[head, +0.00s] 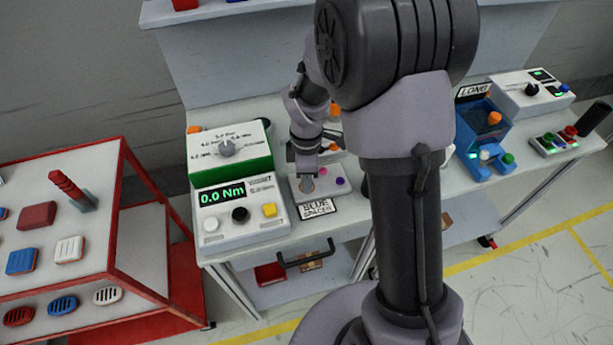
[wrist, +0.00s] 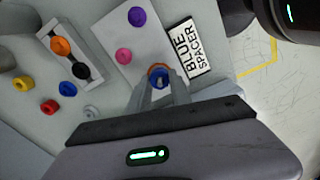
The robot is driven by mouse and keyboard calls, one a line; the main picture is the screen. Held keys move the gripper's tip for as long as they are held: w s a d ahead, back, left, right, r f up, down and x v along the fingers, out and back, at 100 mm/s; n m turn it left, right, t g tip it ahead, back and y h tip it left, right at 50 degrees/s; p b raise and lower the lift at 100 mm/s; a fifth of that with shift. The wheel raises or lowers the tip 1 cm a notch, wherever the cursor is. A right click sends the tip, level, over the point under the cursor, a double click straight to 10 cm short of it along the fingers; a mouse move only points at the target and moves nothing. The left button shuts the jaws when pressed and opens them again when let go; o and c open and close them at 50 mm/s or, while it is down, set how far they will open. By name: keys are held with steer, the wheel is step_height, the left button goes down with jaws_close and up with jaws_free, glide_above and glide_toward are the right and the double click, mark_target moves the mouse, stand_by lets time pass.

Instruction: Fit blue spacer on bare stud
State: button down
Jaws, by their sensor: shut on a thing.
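My gripper (wrist: 160,88) is shut on a small blue spacer (wrist: 158,82), seen between the fingertips in the wrist view. An orange rim shows around or just behind the spacer; I cannot tell whether it is a stud. The gripper is over the near end of a pale plate (wrist: 112,40) beside the BLUE SPACER label (wrist: 188,50). The plate carries a pink piece (wrist: 123,56) and a purple piece (wrist: 136,16). In the head view my gripper (head: 306,178) points down at the plate's left end. Whether the spacer touches the plate or sits around a stud is hidden.
Loose yellow (wrist: 22,84), red (wrist: 49,106), blue (wrist: 67,88) and pale (wrist: 90,112) pieces lie on the bench. A pale holder carries orange (wrist: 61,45) and black (wrist: 81,71) pieces. A torque display box (head: 240,205) stands left of the plate; a blue station (head: 482,135) stands right.

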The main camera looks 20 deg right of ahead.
steer(key=shift+f, duration=0.25)
steer(key=c, duration=1.1)
jaws_free()
steer(key=shift+r, duration=0.1)
step_height(320, 180, up, 17)
steer(key=p, duration=0.6)
steer(key=shift+r+p, duration=0.2)
steer(key=shift+p, duration=0.15)
